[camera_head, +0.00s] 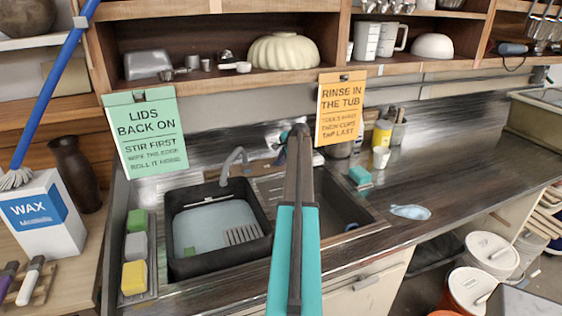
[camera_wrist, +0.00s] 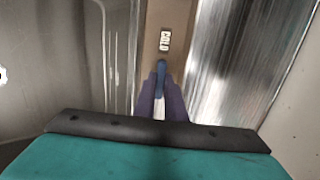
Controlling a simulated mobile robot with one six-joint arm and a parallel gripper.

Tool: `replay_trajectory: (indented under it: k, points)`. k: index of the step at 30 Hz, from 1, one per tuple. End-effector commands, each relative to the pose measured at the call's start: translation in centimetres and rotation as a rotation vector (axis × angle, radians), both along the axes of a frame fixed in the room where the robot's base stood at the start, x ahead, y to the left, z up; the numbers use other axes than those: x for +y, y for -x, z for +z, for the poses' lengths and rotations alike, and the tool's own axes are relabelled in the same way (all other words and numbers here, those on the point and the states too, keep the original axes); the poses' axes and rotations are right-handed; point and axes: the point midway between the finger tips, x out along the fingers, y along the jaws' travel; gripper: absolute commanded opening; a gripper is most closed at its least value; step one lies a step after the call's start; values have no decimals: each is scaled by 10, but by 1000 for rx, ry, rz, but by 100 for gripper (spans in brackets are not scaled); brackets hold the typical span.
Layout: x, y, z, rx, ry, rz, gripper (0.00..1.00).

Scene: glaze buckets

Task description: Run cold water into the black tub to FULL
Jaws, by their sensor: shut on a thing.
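The black tub (camera_head: 172,243) sits in the left sink basin. It holds a pale blue-grey surface that looks like water; I cannot read a FULL mark. The grey tap spout (camera_head: 234,160) curves over the tub's back edge. I cannot make out a stream from it. In the wrist view, my gripper (camera_wrist: 161,92) is shut on a blue tap handle (camera_wrist: 161,68), just below a label reading COLD (camera_wrist: 165,41). In the head view, my arm reaches over the sink to the back wall, and its end partly hides the handle.
Sponges (camera_head: 136,246) lie on a tray left of the tub. A second basin (camera_head: 345,212) is to the right, partly behind my arm. An orange sign (camera_head: 340,108) and a green sign (camera_head: 146,130) hang from the shelf above.

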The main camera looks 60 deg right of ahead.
Motion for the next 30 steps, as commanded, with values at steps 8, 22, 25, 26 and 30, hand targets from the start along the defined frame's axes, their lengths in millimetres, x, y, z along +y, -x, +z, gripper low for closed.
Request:
replay_trajectory:
  k: [8,22,25,26,30]
  points:
    - [0,0,0,-1,0,-2,29]
    - [4,6,9,-1,1,0,29]
    - [7,11,16,-1,1,1,29]
    - [8,13,19,-1,2,1,29]
    - [14,23,34,-2,1,0,29]
